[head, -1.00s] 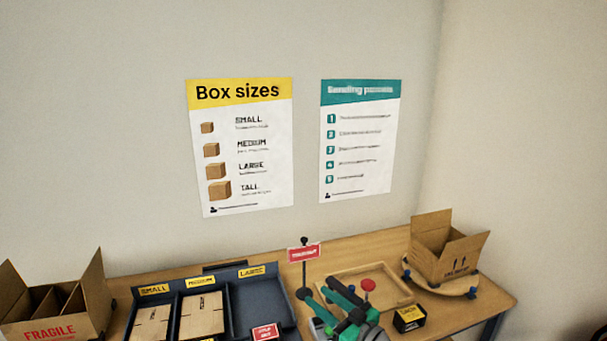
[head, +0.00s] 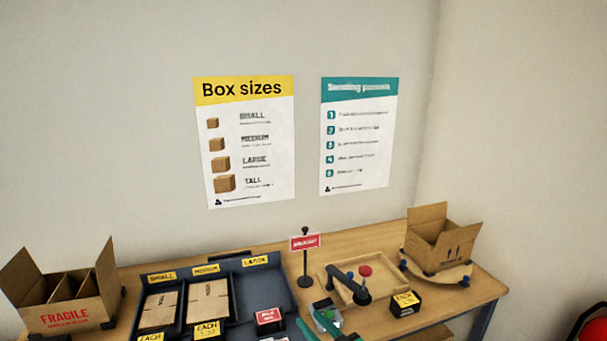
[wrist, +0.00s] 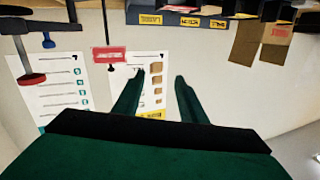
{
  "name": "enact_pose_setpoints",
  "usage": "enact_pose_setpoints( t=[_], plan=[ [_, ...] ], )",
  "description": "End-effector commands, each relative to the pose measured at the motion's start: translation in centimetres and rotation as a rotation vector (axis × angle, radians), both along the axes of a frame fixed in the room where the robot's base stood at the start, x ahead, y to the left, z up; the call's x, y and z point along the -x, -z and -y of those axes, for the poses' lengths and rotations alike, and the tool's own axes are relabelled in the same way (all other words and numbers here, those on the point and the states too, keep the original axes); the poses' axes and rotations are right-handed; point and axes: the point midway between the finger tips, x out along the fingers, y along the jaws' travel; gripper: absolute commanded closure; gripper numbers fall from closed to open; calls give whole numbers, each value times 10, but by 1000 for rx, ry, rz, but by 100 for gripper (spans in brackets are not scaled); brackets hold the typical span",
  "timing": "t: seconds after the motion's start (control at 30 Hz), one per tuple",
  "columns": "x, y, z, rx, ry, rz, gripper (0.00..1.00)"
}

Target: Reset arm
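My gripper (wrist: 160,76) shows in the wrist view with its two green fingers apart and nothing between them. The wrist view is upside down, with the wall posters behind the fingers. In the head view, only green parts of my gripper (head: 347,338) show at the bottom edge, in front of the bench; the rest of the arm is out of frame.
The bench (head: 385,240) carries a FRAGILE carton (head: 65,318), a dark sorting tray (head: 283,290) with flat cartons, a red sign (head: 304,242), a wooden tray (head: 330,278) with a red-knobbed black fixture (head: 365,271), and an open carton (head: 440,245) on a round stand.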

Motion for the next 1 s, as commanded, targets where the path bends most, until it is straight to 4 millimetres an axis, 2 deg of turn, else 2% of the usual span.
enact_pose_setpoints(
  t=[0.17, 0.27, 0.5, 0.7, 0.9, 1.0],
  plan=[
    [27, 47, -18, -39, 81, -70, 62],
    [50, 78, -28, -61, 145, -115, 62],
    [121, 141, -45, -90, 301, -211, 62],
    [190, 175, -51, -87, 418, -265, 62],
    [265, 192, -52, -60, 514, -294, 62],
    [302, 192, -49, -41, 556, -297, 62]
  ],
)
